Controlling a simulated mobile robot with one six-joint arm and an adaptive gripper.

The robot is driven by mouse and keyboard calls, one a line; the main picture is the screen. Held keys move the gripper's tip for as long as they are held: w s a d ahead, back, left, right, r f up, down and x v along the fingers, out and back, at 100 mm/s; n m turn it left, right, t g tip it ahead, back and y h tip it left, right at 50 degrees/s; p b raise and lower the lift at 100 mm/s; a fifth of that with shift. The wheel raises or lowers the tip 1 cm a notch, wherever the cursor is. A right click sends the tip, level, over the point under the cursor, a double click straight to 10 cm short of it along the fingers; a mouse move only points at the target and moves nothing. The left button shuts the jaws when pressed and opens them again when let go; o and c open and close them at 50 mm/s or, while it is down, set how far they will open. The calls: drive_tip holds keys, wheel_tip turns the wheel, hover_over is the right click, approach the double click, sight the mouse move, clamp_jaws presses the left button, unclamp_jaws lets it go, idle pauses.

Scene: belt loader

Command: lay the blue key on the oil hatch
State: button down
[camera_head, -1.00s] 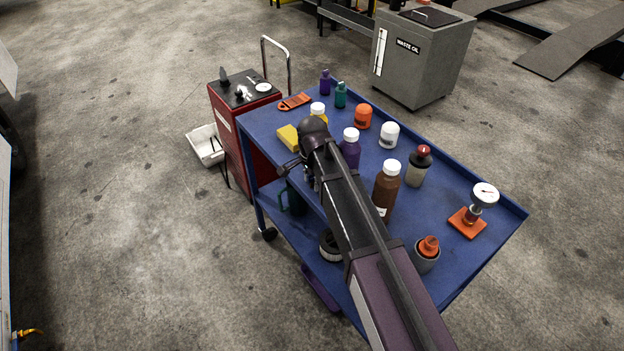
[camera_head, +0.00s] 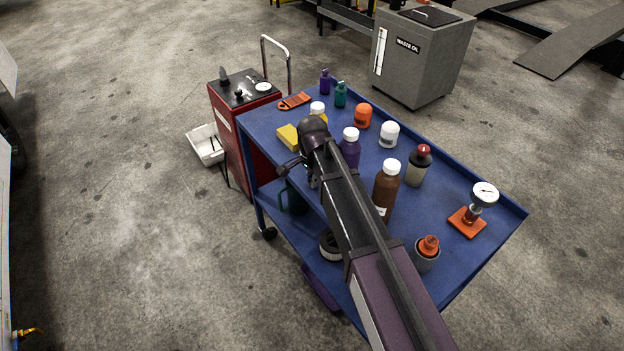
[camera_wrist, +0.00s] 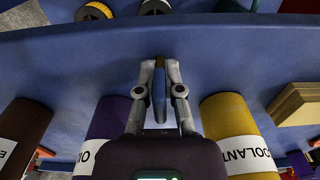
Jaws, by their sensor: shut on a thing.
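My gripper (camera_wrist: 160,75) is shut on a slim blue piece (camera_wrist: 159,88), taken to be the blue key, with a brown upper part between the fingertips. In the head view my arm hides most of the gripper and the key, at the left edge of the blue cart. A purple bottle (camera_wrist: 103,128) stands left of the gripper and a yellow coolant bottle (camera_wrist: 230,130) right of it in the wrist view. I cannot make out an oil hatch for certain; a grey waste oil bin (camera_head: 412,65) with a dark top panel (camera_head: 432,15) stands behind the cart.
The blue cart (camera_head: 455,258) carries several bottles, an orange scraper-like tool (camera_head: 294,101) and a gauge (camera_head: 485,194) on an orange base. A red cabinet (camera_head: 228,135) with a metal handle adjoins its left end. Open concrete floor lies left of the cart.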

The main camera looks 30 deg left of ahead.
drive_tip(key=shift+r, duration=0.1)
wheel_tip(320, 180, up, 3)
drive_tip(key=p, duration=0.3)
drive_tip(key=shift+r, duration=0.2)
drive_tip(key=s+d+p, duration=0.1)
drive_tip(key=s+d, duration=0.2)
drive_tip(key=s, duration=0.4)
drive_tip(key=s+d+r+p, duration=0.1)
drive_tip(key=s+d, duration=0.3)
drive_tip(key=s, duration=0.3)
drive_tip(key=shift+s+r, duration=0.15)
drive_tip(key=shift+r, duration=0.05)
idle(0.5)
